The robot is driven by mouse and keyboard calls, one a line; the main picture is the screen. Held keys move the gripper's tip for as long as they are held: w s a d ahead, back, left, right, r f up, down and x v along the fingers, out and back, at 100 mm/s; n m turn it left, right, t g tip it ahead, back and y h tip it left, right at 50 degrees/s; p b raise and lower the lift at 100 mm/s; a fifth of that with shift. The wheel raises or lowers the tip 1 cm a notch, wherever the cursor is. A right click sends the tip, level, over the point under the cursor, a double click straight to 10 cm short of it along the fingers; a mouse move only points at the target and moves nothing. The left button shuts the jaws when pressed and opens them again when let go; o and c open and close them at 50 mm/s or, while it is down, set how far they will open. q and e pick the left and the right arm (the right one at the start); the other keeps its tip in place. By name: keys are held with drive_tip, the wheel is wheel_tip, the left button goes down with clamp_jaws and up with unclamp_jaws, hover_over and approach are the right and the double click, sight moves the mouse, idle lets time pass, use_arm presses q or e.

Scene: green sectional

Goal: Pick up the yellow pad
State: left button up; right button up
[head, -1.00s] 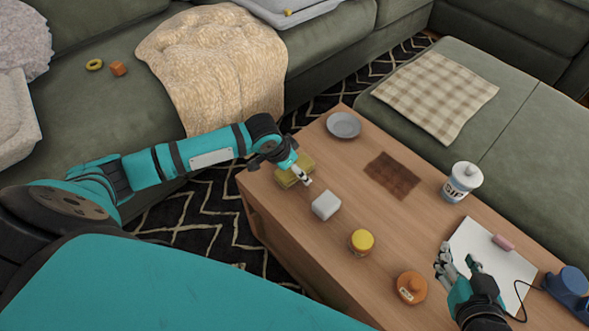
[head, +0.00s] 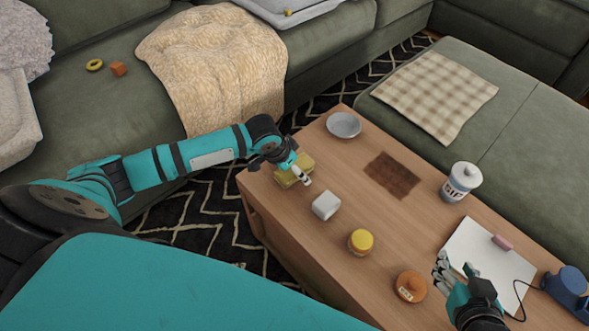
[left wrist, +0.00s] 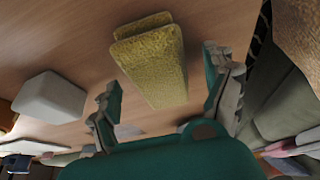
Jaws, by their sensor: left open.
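The yellow pad (head: 294,171) lies on the wooden coffee table near its left end, partly hidden by my left gripper in the head view. In the left wrist view the yellow pad (left wrist: 154,62) is a fuzzy block lying ahead of and between the fingers. My left gripper (head: 303,180) is over the pad; in the wrist view its two fingers (left wrist: 168,95) are spread apart, with nothing held. My right gripper (head: 454,268) is over the white sheet at the table's right part; its fingers look apart and nothing shows between them.
A white block (head: 326,206) stands close to the pad. A yellow-lidded jar (head: 360,242), an orange jar (head: 411,287), a grey bowl (head: 343,125), a brown mat (head: 393,175) and a white canister (head: 462,182) are spread over the table (head: 300,235). Sofas border it.

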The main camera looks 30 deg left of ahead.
idle(0.5)
use_arm(q)
drive_tip(key=shift+c, duration=0.4)
drive_tip(key=c, duration=1.1)
